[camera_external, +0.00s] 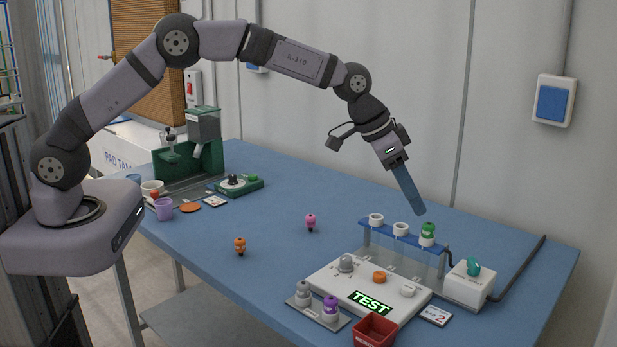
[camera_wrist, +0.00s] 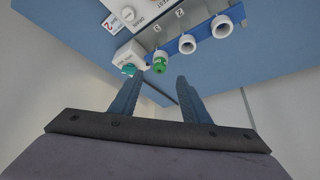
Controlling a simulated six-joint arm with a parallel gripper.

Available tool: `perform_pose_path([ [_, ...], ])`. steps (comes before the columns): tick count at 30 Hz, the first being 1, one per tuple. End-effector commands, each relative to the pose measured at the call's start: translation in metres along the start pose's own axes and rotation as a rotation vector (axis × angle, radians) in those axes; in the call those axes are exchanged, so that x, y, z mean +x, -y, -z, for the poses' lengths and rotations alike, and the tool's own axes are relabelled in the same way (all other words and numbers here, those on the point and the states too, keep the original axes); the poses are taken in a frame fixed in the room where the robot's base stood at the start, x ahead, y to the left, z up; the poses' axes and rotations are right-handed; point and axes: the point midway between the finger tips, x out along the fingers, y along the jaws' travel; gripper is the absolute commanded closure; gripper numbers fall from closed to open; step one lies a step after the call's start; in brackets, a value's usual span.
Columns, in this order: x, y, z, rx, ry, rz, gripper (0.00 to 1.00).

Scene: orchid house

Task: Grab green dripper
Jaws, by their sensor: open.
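The green dripper (camera_external: 428,231) stands upright at the right end of the blue rack (camera_external: 384,227), in the third place, beside two white-ringed places. It also shows in the wrist view (camera_wrist: 160,63), just past the fingertips and between their lines. My gripper (camera_external: 419,210) is open and empty, pointing down just above the dripper, apart from it. In the wrist view its two blue fingers (camera_wrist: 160,82) stand spread with a clear gap.
A white box (camera_external: 468,285) with a teal knob (camera_external: 473,267) stands right of the rack, close to the dripper. A white test board (camera_external: 369,287) lies in front. Orange (camera_external: 240,245) and pink (camera_external: 311,221) drippers stand on open blue table.

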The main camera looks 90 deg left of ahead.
Motion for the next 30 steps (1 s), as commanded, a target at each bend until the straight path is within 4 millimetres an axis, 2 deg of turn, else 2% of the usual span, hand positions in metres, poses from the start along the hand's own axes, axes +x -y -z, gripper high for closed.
perform_pose_path([
  [6,0.014,-0.001,0.000,0.000,0.001,0.000,0.57],
  [14,0.019,-0.001,0.001,0.000,0.001,0.000,0.57],
  [30,0.064,-0.001,0.003,0.000,0.001,0.000,0.57],
])
